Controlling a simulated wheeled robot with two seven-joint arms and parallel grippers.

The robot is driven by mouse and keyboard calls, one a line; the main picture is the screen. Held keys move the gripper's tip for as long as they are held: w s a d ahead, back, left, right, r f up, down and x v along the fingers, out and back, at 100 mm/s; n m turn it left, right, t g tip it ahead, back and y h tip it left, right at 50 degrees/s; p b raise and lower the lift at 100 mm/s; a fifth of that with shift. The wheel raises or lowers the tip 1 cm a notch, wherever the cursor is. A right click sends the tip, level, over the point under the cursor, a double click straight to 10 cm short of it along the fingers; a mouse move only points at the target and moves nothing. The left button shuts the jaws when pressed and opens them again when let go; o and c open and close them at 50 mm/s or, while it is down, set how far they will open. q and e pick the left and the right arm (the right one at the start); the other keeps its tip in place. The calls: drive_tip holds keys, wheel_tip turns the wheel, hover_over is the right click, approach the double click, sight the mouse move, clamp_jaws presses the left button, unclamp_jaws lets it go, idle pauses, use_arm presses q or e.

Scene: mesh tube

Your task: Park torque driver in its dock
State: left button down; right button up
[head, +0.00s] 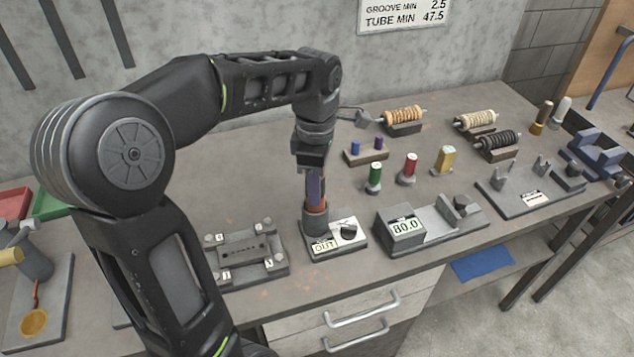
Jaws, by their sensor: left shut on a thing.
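The torque driver (316,188) is upright, with a purple-blue handle and an orange-red collar at its lower end. My left gripper (314,166) is shut on its top from above. Directly below it is a grey cylindrical holder on a small plate (348,235) with a label that seems to read OUT and a black knob; I take this for the dock. The collar meets the holder's top in this view. How deep the driver sits is hidden. My right gripper does not show.
A grey fixture (240,250) with corner posts lies left of the dock. A gauge block reading 80.0 (403,231) stands to the right. Green (374,178), red (408,168) and yellow (444,160) cylinders stand behind. The table's front edge (300,312) is close to the dock.

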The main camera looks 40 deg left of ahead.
use_arm(q)
drive_tip(key=shift+f, duration=0.15)
drive_tip(key=c, duration=0.8)
unclamp_jaws()
drive_tip(key=shift+r, duration=0.45)
drive_tip(key=shift+r+p, duration=0.5)
drive_tip(key=shift+r, duration=3)
drive_tip(key=shift+f, duration=0.1)
